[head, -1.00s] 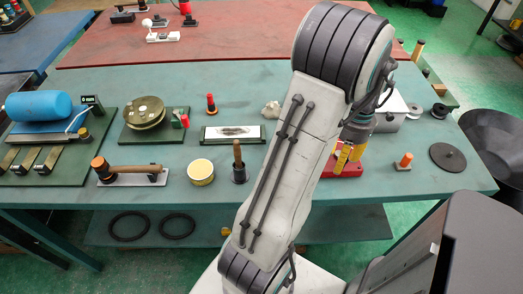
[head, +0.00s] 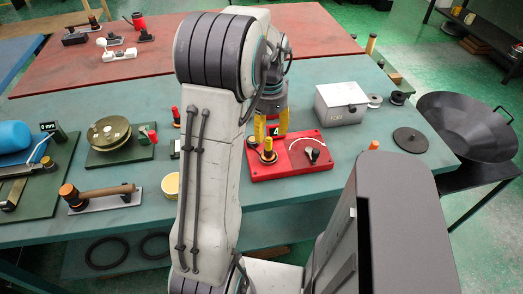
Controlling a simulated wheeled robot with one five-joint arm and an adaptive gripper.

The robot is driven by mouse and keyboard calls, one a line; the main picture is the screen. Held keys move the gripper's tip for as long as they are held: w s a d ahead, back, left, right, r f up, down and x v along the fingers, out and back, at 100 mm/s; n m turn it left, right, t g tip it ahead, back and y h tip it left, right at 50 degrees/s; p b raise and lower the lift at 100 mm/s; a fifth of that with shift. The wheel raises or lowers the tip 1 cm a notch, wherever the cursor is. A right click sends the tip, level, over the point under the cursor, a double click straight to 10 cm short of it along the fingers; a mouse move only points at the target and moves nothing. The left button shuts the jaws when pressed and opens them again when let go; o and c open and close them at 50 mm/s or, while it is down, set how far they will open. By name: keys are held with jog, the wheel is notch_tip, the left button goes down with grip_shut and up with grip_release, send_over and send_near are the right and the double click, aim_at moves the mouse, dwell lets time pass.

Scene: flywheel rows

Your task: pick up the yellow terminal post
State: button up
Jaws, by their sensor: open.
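The yellow terminal post (head: 268,151) stands upright on a red base board (head: 290,170) on the near side of the green table. It has a yellow top and a dark ring around its lower part. My gripper (head: 271,132) points down over the back left part of the board, with its two yellow fingers apart and nothing seen between them. In the picture the post shows just below the fingers. I cannot tell the exact height gap. A dark post (head: 251,142) stands just left of the yellow one, partly by the left finger.
A black-knobbed part with a white wire (head: 313,154) sits on the board's right. A white box (head: 341,104), a dark disc (head: 410,140) and an orange-topped peg (head: 373,146) stand to the right. My arm hides the table's middle.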

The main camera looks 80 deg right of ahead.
aim_at(268, 149)
jog(key=shift+a+m, duration=0.1)
jog(key=shift+m, duration=1)
jog(key=shift+f+m, duration=0.2)
jog(key=shift+m, duration=0.1)
jog(key=shift+s+a+f, duration=0.1)
jog(key=shift+f, duration=3.4)
grip_shut()
